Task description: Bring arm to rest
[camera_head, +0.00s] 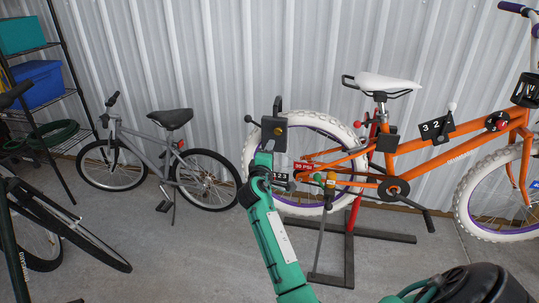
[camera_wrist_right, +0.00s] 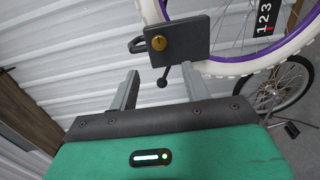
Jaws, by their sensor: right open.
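My right gripper (camera_wrist_right: 160,92) is open in the right wrist view, with its two grey fingers apart and nothing held between them. A dark block with a gold knob (camera_wrist_right: 180,42) is just beyond the fingertips, and a small black ball-ended lever (camera_wrist_right: 163,80) hangs below it. In the head view my green right arm (camera_head: 272,232) reaches up from the bottom toward that dark block (camera_head: 273,137) by the orange bike's rear wheel; the fingers are hard to make out there. My left gripper is not in view.
The orange bike (camera_head: 450,153) stands on a stand with dark floor bars (camera_head: 372,235), close to my right arm. A shelf (camera_head: 60,97) and a dark bike (camera_head: 70,235) are at left.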

